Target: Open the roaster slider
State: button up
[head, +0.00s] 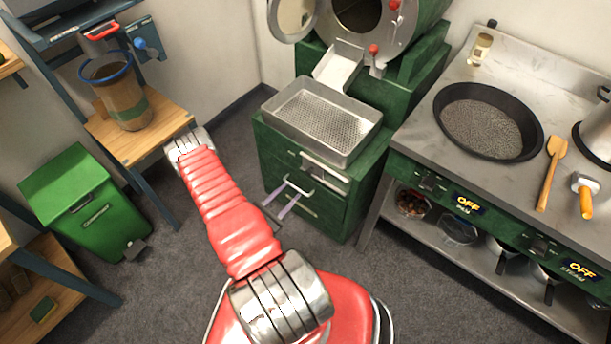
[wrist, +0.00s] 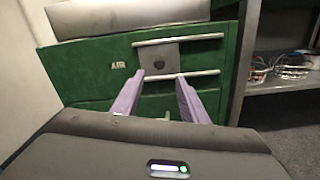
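The green roaster cabinet (head: 272,150) stands mid-view in the head view. In the wrist view its front (wrist: 88,68) carries the label AIR and two pale horizontal bars. A small grey metal plate (wrist: 159,54) with a dark round spot sits between the bars, toward their left end; it looks like the slider. My gripper (wrist: 158,82) is open, its two purple fingers pointing at the cabinet front with a gap below the plate. The fingers look empty. In the head view my gripper (head: 280,202) is at the cabinet's lower front; whether it touches the front is unclear.
A perforated metal tray (head: 322,118) sits on the cabinet, below the roaster drum and chute (head: 338,65). A steel counter (head: 455,75) with a dark pan (head: 490,122) stands at right. A green bin (head: 72,190) and wooden shelf (head: 165,122) are at left.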

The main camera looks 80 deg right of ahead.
aim_at(308, 174)
jog(key=x, duration=1)
jog(key=shift+s+d, duration=0.1)
jog(key=shift+d, duration=0.1)
jog(key=shift+c, duration=0.5)
grip_shut()
